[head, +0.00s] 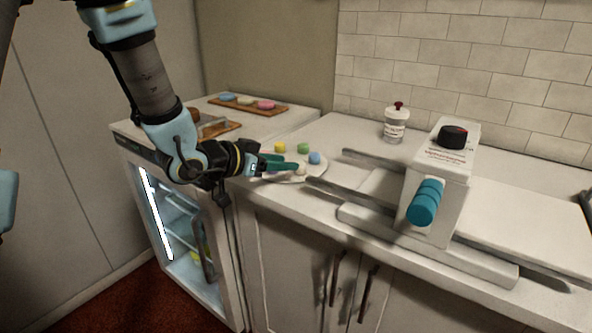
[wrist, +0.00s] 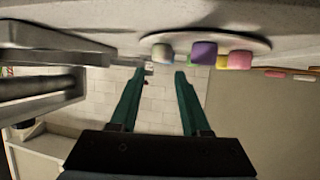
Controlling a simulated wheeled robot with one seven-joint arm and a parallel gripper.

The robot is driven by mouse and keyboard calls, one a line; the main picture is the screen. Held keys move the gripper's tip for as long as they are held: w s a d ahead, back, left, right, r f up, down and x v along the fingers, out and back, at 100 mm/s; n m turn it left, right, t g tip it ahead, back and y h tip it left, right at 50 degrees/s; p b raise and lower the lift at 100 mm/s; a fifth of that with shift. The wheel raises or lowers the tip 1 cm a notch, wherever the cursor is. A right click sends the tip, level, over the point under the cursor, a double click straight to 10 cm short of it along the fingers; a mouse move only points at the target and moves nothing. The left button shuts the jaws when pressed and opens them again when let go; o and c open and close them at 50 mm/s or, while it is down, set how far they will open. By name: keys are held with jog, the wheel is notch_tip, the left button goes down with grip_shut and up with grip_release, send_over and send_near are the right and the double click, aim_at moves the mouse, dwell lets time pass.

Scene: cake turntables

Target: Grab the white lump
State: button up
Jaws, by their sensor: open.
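The small white lump (head: 301,170) sits on the near side of a round pale plate (head: 320,168) in the head view. My gripper (head: 296,167) reaches in from the left, low over the plate, with its teal fingertips close beside the lump. I cannot tell whether they touch it. In the wrist view my gripper (wrist: 160,72) is open, with nothing seen between the fingers. That view is upside down, and the plate's lumps hang at the top, beyond the fingertips.
Yellow (head: 280,147), green (head: 303,148) and blue (head: 314,157) lumps share the plate. A large slicer (head: 440,185) with a teal handle stands just to the right. A white bottle (head: 396,125) is behind. Wooden boards (head: 248,104) with coloured pieces lie back left.

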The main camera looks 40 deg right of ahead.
aim_at(300, 168)
jog(key=shift+f+p+x, duration=0.15)
jog(key=shift+p+x, duration=0.3)
jog(key=shift+x, duration=1.2)
jog(key=shift+f+p+x, duration=0.15)
jog(key=shift+p+x, duration=0.3)
jog(key=shift+x, duration=1.25)
jog(key=shift+w+a, duration=0.1)
jog(key=shift+a, duration=0.05)
grip_shut()
